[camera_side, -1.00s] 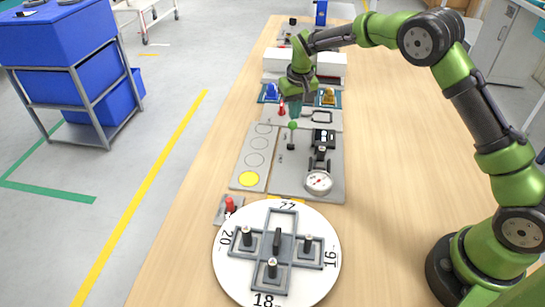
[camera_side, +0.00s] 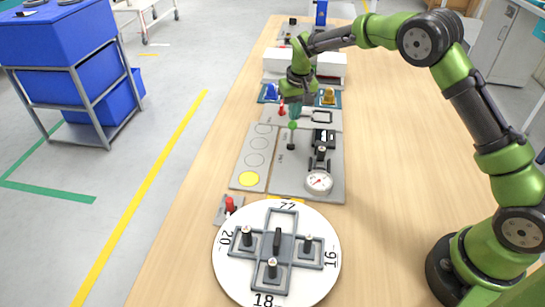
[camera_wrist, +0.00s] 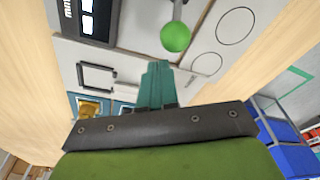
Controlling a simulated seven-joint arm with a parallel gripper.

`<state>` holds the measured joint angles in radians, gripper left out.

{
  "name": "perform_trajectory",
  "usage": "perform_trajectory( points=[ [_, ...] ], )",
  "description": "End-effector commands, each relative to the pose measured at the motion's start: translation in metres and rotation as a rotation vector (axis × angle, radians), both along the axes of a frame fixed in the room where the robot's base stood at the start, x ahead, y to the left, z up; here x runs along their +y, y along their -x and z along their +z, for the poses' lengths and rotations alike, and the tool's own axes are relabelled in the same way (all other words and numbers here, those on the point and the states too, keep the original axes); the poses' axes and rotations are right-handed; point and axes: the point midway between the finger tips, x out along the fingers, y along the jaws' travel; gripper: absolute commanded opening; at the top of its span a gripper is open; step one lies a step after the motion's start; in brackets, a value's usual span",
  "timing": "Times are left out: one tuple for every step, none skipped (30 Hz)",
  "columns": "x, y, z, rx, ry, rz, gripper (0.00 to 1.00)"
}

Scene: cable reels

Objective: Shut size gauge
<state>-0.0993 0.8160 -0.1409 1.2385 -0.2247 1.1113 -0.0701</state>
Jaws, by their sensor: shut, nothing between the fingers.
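The size gauge stands on a grey panel (camera_side: 285,180). It has a white round dial (camera_side: 318,182) at its near end and a black display block (camera_side: 323,138) behind. To its left a lever with a green ball knob (camera_side: 292,125) stands up from the panel; the knob also shows in the wrist view (camera_wrist: 175,37). My gripper (camera_side: 294,112) has teal fingers, shut and empty, just behind and above the knob. In the wrist view the closed fingertips (camera_wrist: 157,66) are close to the knob; I cannot tell whether they touch it.
A strip with circles (camera_side: 253,160), one yellow, lies left of the panel. Blue (camera_side: 270,92) and yellow (camera_side: 327,97) items stand behind. The table's right side is clear.

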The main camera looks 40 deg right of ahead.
Motion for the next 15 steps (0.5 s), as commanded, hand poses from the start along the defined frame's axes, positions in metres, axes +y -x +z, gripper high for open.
perform_trajectory(
  points=[
    [0.000,0.000,-0.003,0.002,-0.001,0.000,0.00],
    [0.000,0.000,-0.005,0.002,-0.001,0.000,0.00],
    [0.000,0.000,-0.007,0.001,0.000,0.000,0.00],
    [0.000,0.000,-0.009,0.001,0.000,0.000,0.00],
    [0.000,0.000,-0.011,0.002,-0.001,-0.001,0.00],
    [0.000,0.000,-0.013,0.002,-0.001,-0.001,0.00],
    [0.000,0.000,-0.015,0.002,-0.001,-0.001,0.00],
    [0.000,0.000,-0.016,0.001,0.000,-0.001,0.00],
    [0.000,0.000,-0.018,0.001,-0.001,-0.001,0.00],
    [0.000,0.000,-0.018,0.000,-0.001,-0.001,0.00],
    [0.000,0.000,-0.019,0.000,-0.001,-0.001,0.00],
    [0.001,0.001,-0.019,0.000,-0.001,-0.001,0.00],
    [0.001,0.001,-0.018,0.000,-0.001,0.000,0.00],
    [0.002,0.002,-0.018,0.000,-0.001,0.000,0.00],
    [0.004,0.003,-0.018,0.000,-0.001,0.001,0.00]
  ],
)
